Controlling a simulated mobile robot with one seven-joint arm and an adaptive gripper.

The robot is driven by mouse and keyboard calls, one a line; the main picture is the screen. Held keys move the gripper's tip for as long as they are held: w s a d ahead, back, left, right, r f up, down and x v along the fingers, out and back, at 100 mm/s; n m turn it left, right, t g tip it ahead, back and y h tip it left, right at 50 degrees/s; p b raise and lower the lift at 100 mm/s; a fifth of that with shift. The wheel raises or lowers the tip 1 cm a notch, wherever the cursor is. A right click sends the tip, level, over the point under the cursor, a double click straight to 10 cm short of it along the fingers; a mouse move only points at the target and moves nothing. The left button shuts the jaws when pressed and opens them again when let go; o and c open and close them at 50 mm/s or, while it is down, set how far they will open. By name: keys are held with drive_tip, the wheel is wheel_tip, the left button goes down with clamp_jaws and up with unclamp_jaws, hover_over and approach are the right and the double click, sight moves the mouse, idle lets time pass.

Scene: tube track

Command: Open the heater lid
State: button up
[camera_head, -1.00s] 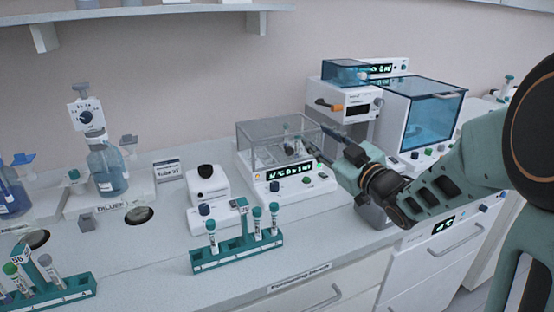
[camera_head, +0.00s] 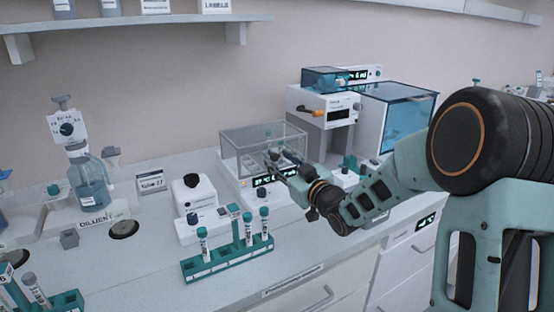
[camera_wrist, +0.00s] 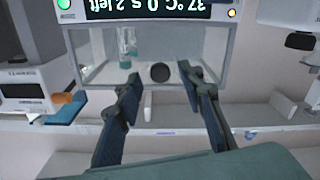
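The heater (camera_head: 238,185) is a white unit with a lit display, on the bench near the middle of the head view. Its clear box-shaped lid (camera_head: 240,142) sits down over it, closed. In the wrist view the heater display (camera_wrist: 150,10) appears upside down and reads 37°C, 0 s, 2 left. A green-topped tube (camera_wrist: 127,47) shows through the clear lid, beside a round black piece (camera_wrist: 160,72). My gripper (camera_head: 272,160) is at the front of the lid. In the wrist view my gripper (camera_wrist: 159,72) has its fingers apart with nothing clasped; contact with the lid cannot be told.
A teal rack (camera_head: 225,262) with several capped tubes stands in front-left of the heater. A small white device (camera_head: 194,195) is left of it. A white machine with an orange lever (camera_head: 325,105) and a blue-windowed box (camera_head: 398,115) stand behind and right.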

drive_tip(key=shift+x, duration=0.95)
drive_tip(key=shift+c, duration=0.3)
clamp_jaws()
